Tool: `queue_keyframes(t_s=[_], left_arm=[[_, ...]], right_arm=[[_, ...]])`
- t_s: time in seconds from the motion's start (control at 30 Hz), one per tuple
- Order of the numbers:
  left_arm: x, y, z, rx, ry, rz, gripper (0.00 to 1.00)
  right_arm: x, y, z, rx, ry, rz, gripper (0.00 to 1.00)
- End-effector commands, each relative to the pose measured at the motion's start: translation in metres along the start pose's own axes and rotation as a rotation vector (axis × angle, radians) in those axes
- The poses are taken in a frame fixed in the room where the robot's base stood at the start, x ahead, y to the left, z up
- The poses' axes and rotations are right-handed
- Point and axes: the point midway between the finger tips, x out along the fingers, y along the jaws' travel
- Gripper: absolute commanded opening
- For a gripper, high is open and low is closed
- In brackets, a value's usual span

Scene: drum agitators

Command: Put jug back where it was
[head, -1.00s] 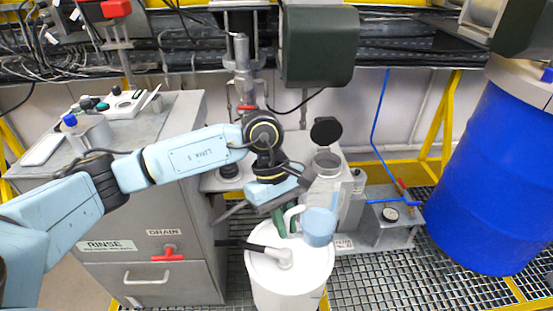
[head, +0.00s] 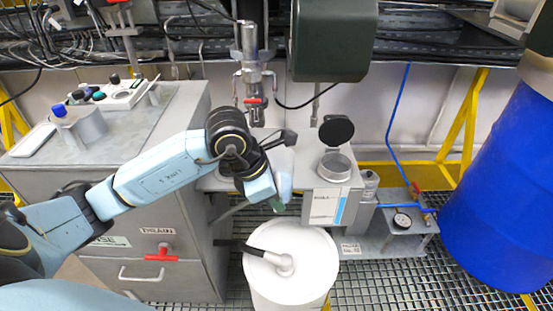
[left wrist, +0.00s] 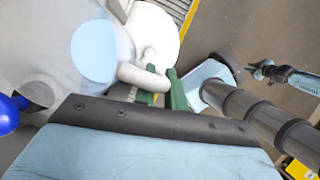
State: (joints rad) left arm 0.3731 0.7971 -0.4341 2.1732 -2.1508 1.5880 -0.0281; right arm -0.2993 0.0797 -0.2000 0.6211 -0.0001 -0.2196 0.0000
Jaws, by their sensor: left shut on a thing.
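My left gripper (head: 278,205) is above the white drum lid in the head view, angled down, with only a green fingertip showing. In the left wrist view its green fingers (left wrist: 160,90) are shut on the white handle of the jug (left wrist: 145,76). The jug shows there as a pale body with a light-blue round face; in the head view it is largely hidden behind my wrist, and I cannot tell its tilt. A small light-blue arm part with a dark end (left wrist: 262,69) shows at the right of the wrist view; its jaws are too small to read.
A white drum (head: 290,262) with a black-handled fitting stands below my gripper. A grey unit (head: 328,205) with an open black-lidded port is right of it. A blue drum (head: 500,190) stands far right, a grey cabinet (head: 150,270) left. A dark green housing (head: 333,40) hangs above.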

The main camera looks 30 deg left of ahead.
Motion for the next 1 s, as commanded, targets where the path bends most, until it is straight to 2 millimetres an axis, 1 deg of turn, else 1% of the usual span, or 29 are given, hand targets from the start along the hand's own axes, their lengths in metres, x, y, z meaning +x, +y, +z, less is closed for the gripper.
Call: queue_keyframes(t_s=[0.03, 0.1, 0.3, 0.5, 0.6, 0.73, 1.0], left_arm=[[-0.001, 0.013, 0.003, -0.004, -0.003, 0.003, 0.00], [0.001, 0.029, 0.007, -0.004, -0.003, 0.003, 0.00], [0.005, 0.074, 0.016, -0.002, -0.005, -0.001, 0.00], [0.008, 0.116, 0.024, -0.001, -0.005, 0.001, 0.00], [0.010, 0.133, 0.027, 0.001, -0.005, -0.001, 0.00], [0.011, 0.147, 0.029, 0.002, -0.005, -0.001, 0.00], [0.012, 0.160, 0.031, 0.003, -0.004, 0.000, 0.00]], right_arm=[[-0.001, 0.000, 0.000, 0.000, 0.000, 0.000, 0.20], [-0.002, 0.000, 0.000, 0.000, -0.001, 0.000, 0.20], [-0.004, 0.000, 0.000, 0.000, -0.001, 0.000, 0.20], [-0.004, 0.000, 0.001, 0.000, -0.002, 0.000, 0.20], [-0.004, 0.000, 0.001, 0.000, -0.002, 0.000, 0.20], [-0.004, 0.000, 0.001, 0.000, -0.002, 0.000, 0.20], [-0.004, 0.000, 0.001, 0.000, -0.003, 0.000, 0.20]])
